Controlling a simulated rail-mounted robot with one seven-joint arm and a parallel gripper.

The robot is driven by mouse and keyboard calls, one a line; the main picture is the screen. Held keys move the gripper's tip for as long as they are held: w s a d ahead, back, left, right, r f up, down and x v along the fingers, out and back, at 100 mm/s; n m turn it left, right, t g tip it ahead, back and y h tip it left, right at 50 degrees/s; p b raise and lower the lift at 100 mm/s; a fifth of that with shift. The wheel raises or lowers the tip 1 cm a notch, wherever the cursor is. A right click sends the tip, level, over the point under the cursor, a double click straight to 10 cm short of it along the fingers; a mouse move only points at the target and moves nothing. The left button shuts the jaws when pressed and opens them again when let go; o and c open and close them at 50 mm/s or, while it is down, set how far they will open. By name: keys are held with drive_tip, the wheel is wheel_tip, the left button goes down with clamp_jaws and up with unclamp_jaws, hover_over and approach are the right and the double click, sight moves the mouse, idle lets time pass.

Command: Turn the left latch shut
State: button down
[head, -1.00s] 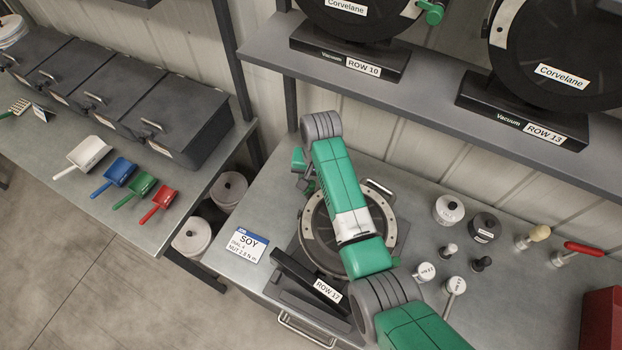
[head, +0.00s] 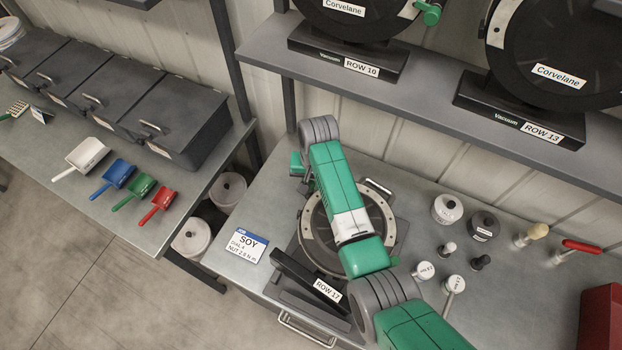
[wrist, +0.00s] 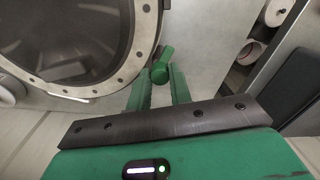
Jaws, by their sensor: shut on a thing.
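The seed meter labelled ROW 17 (head: 327,290) sits on the bench, its pale ring and dark disc partly covered by my arm. In the wrist view, its ring (wrist: 117,84) fills the upper left. A green latch (wrist: 164,56) sits at the ring's edge. My gripper (wrist: 159,78) has its two green fingers on either side of the latch's lower end and is shut on it. In the head view, my arm hides most of the latch and the fingertips at the meter's left rim.
A SOY card (head: 244,246) lies left of the meter. Weights and tools, including a red-handled one (head: 581,246), stand to the right with a red bin (head: 602,318). A shelf above holds meters ROW 10 (head: 361,67) and ROW 13 (head: 541,132).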

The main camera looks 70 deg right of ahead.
drive_tip(key=n+p, duration=0.1)
drive_tip(key=n, duration=0.3)
drive_tip(key=shift+r+p, duration=0.1)
drive_tip(key=shift+p, duration=0.3)
drive_tip(key=n+p, duration=0.1)
drive_tip(key=n, duration=0.3)
drive_tip(key=shift+n, duration=0.3)
drive_tip(key=n, duration=0.4)
drive_tip(key=shift+p, duration=0.4)
drive_tip(key=shift+n, duration=2.4)
drive_tip(key=c, duration=1.3)
unclamp_jaws()
drive_tip(key=shift+o, duration=0.2)
